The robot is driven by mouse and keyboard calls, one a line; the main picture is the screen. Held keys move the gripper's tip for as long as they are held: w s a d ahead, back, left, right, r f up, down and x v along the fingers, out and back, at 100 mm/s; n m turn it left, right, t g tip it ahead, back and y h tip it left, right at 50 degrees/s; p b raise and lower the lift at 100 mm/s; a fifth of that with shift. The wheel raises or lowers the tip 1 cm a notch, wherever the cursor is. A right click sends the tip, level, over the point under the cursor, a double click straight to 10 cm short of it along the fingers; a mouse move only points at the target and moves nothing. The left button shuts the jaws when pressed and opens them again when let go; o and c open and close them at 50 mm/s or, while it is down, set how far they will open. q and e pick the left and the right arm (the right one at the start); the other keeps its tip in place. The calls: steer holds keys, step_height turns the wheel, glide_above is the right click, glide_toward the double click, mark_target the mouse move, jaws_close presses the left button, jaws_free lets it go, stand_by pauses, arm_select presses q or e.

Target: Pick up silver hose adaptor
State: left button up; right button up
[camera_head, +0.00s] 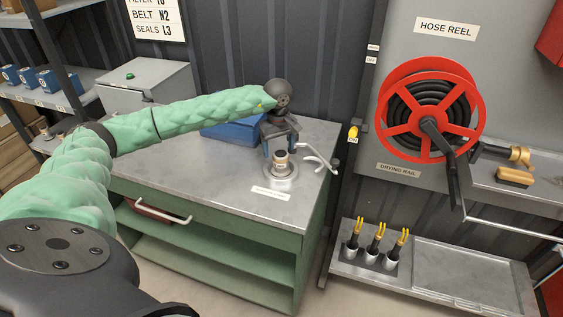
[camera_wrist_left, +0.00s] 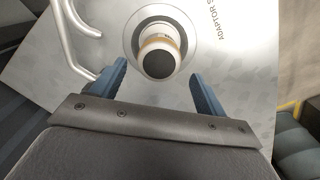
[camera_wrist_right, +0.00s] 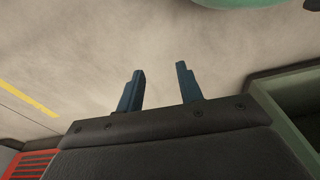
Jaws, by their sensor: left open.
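The silver hose adaptor (camera_head: 281,162) stands upright in a round silver holder (camera_head: 290,176) on the grey metal bench top. It has a tan band and a dark open end, seen from above in the left wrist view (camera_wrist_left: 159,54). My left gripper (camera_head: 281,150) is just above and behind it, pointing down. In the left wrist view its blue fingers (camera_wrist_left: 156,80) are apart, one to each side of the adaptor's near end, with gaps and no visible contact. My right gripper (camera_wrist_right: 160,72) is open and empty, over bare floor in the right wrist view.
A bent silver hook stand (camera_head: 320,158) is close to the right of the left gripper. A blue box (camera_head: 232,131) lies behind it on the green bench (camera_head: 190,195). The red hose reel (camera_head: 425,108) and a tray of nozzles (camera_head: 376,250) are at right.

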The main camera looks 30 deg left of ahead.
mark_target(281, 153)
arm_select(q)
steer(key=f+p, duration=0.1)
steer(key=f, duration=0.1)
steer(key=d+f+p, duration=0.1)
steer(key=shift+f+p, duration=0.3)
steer(key=shift+f, duration=0.05)
steer(key=shift+s+f, duration=0.1)
steer(key=shift+f, duration=0.25)
arm_select(e)
step_height(281, 153, down, 6)
steer(key=s+d, duration=0.2)
steer(key=shift+s+d+t, duration=0.15)
steer(key=shift+d+t, duration=0.15)
arm_select(q)
steer(key=shift+c, duration=0.4)
steer(key=c, duration=1.1)
steer(key=shift+c, duration=0.4)
arm_select(e)
steer(key=shift+s+d, duration=0.1)
arm_select(q)
steer(key=shift+r, duration=0.1)
